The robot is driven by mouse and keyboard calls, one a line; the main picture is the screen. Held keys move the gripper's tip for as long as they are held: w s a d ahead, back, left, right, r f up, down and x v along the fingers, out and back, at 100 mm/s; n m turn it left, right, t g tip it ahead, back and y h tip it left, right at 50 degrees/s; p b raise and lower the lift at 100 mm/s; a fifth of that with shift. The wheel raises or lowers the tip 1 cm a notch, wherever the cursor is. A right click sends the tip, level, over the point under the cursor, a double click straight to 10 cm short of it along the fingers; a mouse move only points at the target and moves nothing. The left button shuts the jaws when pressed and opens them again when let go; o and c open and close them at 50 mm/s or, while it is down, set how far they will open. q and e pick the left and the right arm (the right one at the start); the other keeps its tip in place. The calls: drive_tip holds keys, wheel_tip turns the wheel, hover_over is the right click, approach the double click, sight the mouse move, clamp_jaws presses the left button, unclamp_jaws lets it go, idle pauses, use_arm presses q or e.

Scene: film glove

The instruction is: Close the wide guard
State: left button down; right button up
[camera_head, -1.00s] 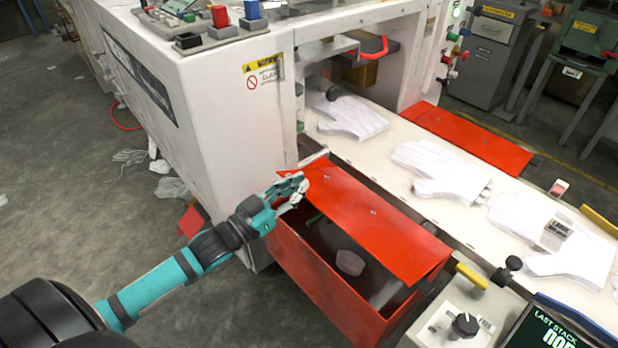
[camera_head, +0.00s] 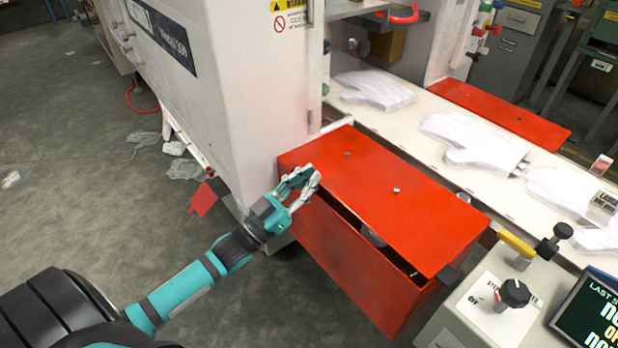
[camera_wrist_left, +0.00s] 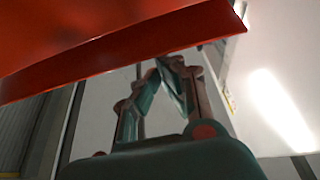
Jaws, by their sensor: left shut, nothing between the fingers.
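The wide guard (camera_head: 390,195) is a red lid on a long red box (camera_head: 345,262) along the near side of the white conveyor. It lies nearly flat, with a narrow dark gap between its near edge and the box front, wider towards the right end. My left gripper (camera_head: 314,180) is shut and empty at the lid's near-left edge; I cannot tell whether it touches. In the left wrist view, the shut fingers (camera_wrist_left: 168,62) are just below the red lid edge (camera_wrist_left: 120,48). My right gripper is not in view.
The white machine housing (camera_head: 245,95) rises left of the lid. White gloves (camera_head: 472,140) lie on the conveyor (camera_head: 415,112). A control box with a yellow handle (camera_head: 516,245), a black knob and a screen stands at the lower right. Open floor (camera_head: 70,215) lies to the left.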

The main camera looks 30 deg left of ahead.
use_arm(q)
drive_tip(key=shift+s+f, duration=0.15)
drive_tip(key=shift+f, duration=0.35)
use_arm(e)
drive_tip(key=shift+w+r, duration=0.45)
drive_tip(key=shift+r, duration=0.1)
